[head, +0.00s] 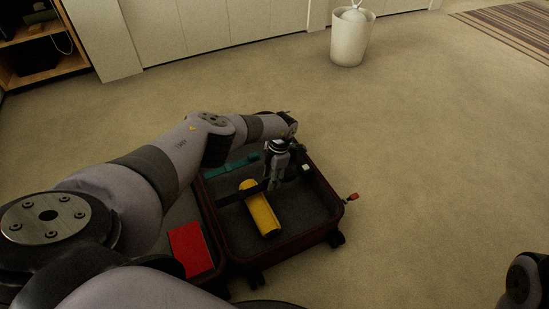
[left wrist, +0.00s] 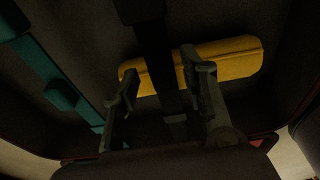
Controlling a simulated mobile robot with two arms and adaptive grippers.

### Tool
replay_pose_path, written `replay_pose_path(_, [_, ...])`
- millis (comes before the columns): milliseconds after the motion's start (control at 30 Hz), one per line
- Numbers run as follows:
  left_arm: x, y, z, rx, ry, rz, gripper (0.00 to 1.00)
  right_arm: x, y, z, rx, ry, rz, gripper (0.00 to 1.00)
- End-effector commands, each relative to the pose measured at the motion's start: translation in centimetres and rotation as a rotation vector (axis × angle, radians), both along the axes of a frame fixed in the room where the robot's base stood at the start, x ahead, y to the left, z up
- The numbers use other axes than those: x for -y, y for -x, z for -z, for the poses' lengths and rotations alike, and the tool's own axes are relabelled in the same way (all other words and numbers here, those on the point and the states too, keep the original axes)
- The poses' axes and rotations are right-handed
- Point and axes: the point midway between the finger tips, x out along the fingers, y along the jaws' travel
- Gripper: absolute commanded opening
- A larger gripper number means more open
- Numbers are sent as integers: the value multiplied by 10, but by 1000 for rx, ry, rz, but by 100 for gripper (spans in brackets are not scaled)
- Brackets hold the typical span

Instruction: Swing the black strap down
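The black strap (head: 231,197) runs across the open suitcase (head: 298,238) and over a yellow object (head: 262,212). In the left wrist view the strap (left wrist: 153,48) passes between my fingers and crosses the yellow object (left wrist: 222,60). Wider dark pieces show on it near the top and near the bottom. My left gripper (head: 274,187) points down into the suitcase beside the yellow object. In the left wrist view the gripper (left wrist: 160,65) is open, a finger on each side of the strap. I cannot tell whether they touch it. My right gripper is not seen.
A teal strap (head: 232,166) lies at the suitcase's far left; it also shows in the left wrist view (left wrist: 60,92). A red item (head: 190,248) lies in the other half. A white bin (head: 351,38) stands far behind. Carpet at right is clear.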

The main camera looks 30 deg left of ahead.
Motion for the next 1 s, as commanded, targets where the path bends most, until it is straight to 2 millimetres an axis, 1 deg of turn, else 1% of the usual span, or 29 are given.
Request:
replay_pose_path(300, [5, -11, -62, 3, -2, 1, 40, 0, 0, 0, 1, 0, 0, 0])
replay_pose_path(433, [7, -14, -80, 2, -1, 0, 40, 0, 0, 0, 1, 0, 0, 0])
replay_pose_path(633, [8, -15, -91, 0, -2, 0, 40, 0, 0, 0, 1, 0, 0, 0])
replay_pose_path(1000, [9, -15, -92, 0, -2, -1, 40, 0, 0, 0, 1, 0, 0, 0])
